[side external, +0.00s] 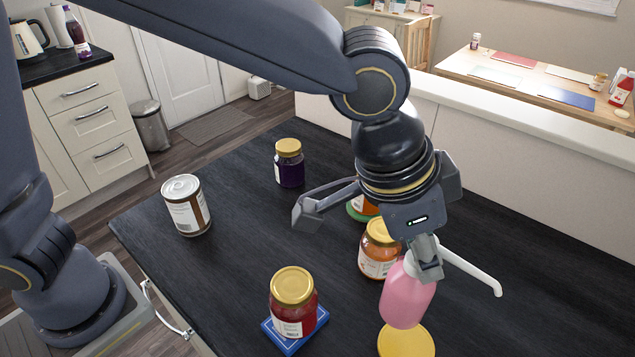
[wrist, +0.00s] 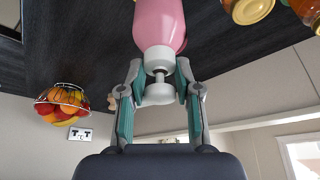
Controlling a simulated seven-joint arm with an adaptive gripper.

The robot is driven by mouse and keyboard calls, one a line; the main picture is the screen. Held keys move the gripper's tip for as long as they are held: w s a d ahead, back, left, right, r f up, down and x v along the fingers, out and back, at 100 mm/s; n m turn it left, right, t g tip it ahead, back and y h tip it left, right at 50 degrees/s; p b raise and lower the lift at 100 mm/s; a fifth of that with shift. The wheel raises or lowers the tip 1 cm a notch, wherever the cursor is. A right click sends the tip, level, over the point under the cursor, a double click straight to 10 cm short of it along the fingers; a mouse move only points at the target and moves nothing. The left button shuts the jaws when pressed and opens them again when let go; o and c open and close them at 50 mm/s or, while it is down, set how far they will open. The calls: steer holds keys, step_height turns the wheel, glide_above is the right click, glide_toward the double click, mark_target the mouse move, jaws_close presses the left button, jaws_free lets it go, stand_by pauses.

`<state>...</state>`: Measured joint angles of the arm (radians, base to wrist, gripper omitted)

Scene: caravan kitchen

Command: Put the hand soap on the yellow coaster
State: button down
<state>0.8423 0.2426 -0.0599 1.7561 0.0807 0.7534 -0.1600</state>
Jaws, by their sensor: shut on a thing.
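The hand soap (side external: 408,298) is a pink bottle with a white pump top and a long white spout. My gripper (side external: 428,262) is shut on its white neck. In the wrist view, the two fingers of my gripper (wrist: 160,92) close on both sides of the white pump, with the pink hand soap (wrist: 160,22) beyond. The yellow coaster (side external: 408,343) is a round disc on the dark counter at the bottom edge of the side view. The bottle appears just above or behind it, slightly tilted; whether its base touches anything is unclear.
A red jar (side external: 292,305) stands on a blue coaster (side external: 284,343) to the left. An orange jar (side external: 377,255) is close behind the bottle, with another jar on a green coaster (side external: 357,213). A purple jar (side external: 289,168) and a can (side external: 187,208) stand farther left. The counter's right side is clear.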

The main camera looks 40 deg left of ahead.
mark_target(408, 288)
step_height(408, 288, down, 8)
steer(key=shift+r, duration=0.2)
steer(key=shift+f, duration=0.15)
steer(key=c, duration=0.8)
jaws_free()
